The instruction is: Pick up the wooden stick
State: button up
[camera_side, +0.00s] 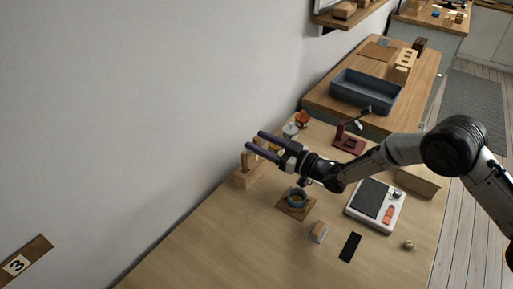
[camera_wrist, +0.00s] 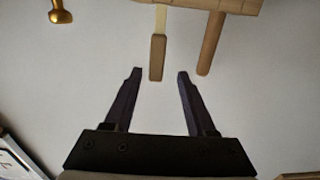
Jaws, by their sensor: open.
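My gripper (camera_side: 254,140) is open and points left towards the wall above the wooden holder (camera_side: 247,179) at the table's wall-side edge. Upright wooden pieces stand at the holder, partly hidden by my fingers. In the wrist view my open fingers (camera_wrist: 160,73) have a wooden stick (camera_wrist: 157,58) with a paler upper part between their tips in the picture; I cannot tell whether they are level with it in depth. A second, round wooden stick (camera_wrist: 211,43) is to its right, outside the fingers. Both extend from a wooden block at the top edge. Which one is the task's stick is unclear.
A blue tray (camera_side: 366,92) is behind. A gold knob (camera_wrist: 60,14) shows upper left.

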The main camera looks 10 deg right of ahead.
aim_at(254, 137)
jog(key=shift+d+x, duration=0.2)
jog(key=shift+x, duration=2.35)
jog(key=shift+w+r, duration=0.15)
grip_shut()
